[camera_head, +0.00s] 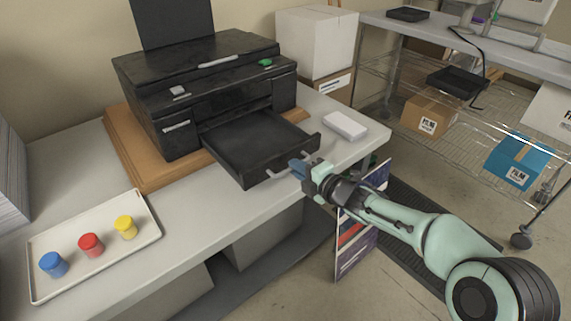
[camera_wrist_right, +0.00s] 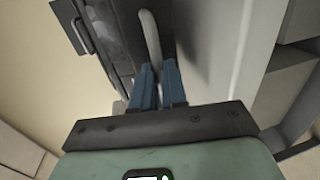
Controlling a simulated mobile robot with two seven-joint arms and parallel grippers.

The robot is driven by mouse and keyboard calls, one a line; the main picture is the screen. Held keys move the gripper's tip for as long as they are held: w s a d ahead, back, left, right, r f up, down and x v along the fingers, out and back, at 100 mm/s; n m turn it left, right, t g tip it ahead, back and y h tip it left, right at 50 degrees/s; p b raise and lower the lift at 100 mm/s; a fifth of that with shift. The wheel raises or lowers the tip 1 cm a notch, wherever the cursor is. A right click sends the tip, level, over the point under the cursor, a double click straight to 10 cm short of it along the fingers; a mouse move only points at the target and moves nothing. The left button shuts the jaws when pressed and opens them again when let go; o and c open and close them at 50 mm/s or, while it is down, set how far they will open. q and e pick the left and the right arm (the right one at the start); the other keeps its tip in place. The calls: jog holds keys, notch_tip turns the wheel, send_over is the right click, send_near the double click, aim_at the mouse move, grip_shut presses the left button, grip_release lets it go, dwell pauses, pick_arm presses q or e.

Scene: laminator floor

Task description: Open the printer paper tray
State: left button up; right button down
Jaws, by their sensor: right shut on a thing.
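The black printer (camera_head: 200,85) stands on a wooden board on the white table. Its paper tray (camera_head: 255,140) is pulled out toward the front right and looks empty. A light handle (camera_head: 280,167) is on the tray's front. My right gripper (camera_head: 298,166) is at the right end of this handle. In the right wrist view, its blue fingers (camera_wrist_right: 159,85) are shut on the pale curved handle (camera_wrist_right: 150,40). My left gripper is in neither view.
A white tray (camera_head: 150,243) with blue, red and yellow jars is at the table's front left. A white paper stack (camera_head: 345,125) lies right of the printer tray. A white box (camera_head: 315,40) stands behind. A wire shelf (camera_head: 470,110) is at the right.

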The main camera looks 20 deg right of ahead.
jog(key=shift+s+d+f+b, duration=0.15)
jog(key=shift+s+d, duration=0.15)
jog(key=shift+s, duration=0.65)
jog(key=shift+s+d+r+b, duration=0.15)
jog(key=shift+s+d, duration=0.1)
jog(key=shift+s, duration=0.65)
jog(key=shift+f, duration=0.1)
jog(key=c, duration=1.2)
grip_release()
jog(key=shift+o, duration=0.2)
jog(key=p+v, duration=0.1)
jog(key=v, duration=1.2)
jog(key=shift+s, duration=0.2)
jog(key=shift+d, duration=0.1)
